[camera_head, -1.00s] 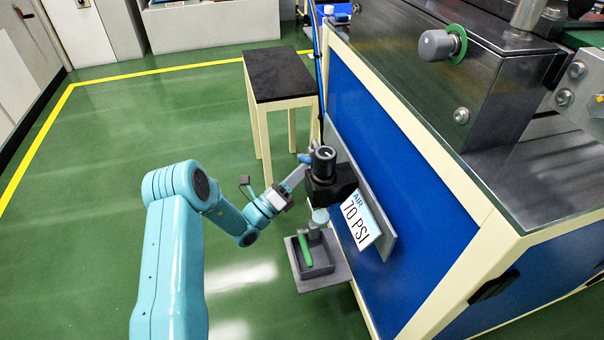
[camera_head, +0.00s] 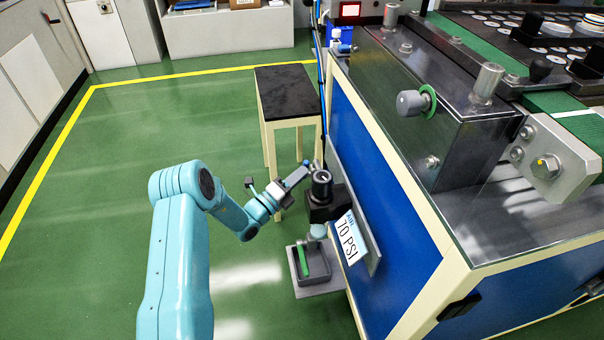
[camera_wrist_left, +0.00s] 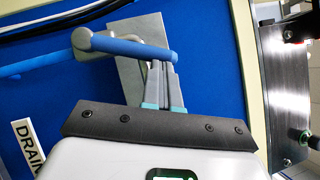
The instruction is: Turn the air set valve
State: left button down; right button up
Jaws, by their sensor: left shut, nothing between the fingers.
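A black air regulator with a round top knob (camera_head: 321,184) is mounted on the blue side panel of the machine, above the "AIR 70 PSI" sign (camera_head: 350,236). In the left wrist view, a blue lever handle (camera_wrist_left: 130,47) runs from a grey fitting (camera_wrist_left: 82,40) in front of a metal plate. My left gripper (camera_head: 312,168) is beside and beyond the regulator knob. In the wrist view its fingers (camera_wrist_left: 162,68) are shut and empty, with their tips close to the handle's right end. I cannot tell whether they touch it. My right gripper is out of view.
A grey tray (camera_head: 318,290) with a green-handled fitting (camera_head: 303,262) is below the regulator. A dark-topped stool (camera_head: 285,92) stands beyond the gripper, close to the machine. The machine's blue panel (camera_head: 405,210) bounds the right; green floor is open at left.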

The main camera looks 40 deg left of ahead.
pick_arm(q)
jog(key=shift+w+a+r+n+g+y+p, duration=0.5)
jog(key=shift+w+a+r+n+g+p, duration=0.5)
jog(key=shift+a+n+p, duration=0.4)
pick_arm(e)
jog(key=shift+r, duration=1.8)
pick_arm(q)
jog(key=shift+w+d, duration=0.1)
jog(key=shift+d, duration=0.05)
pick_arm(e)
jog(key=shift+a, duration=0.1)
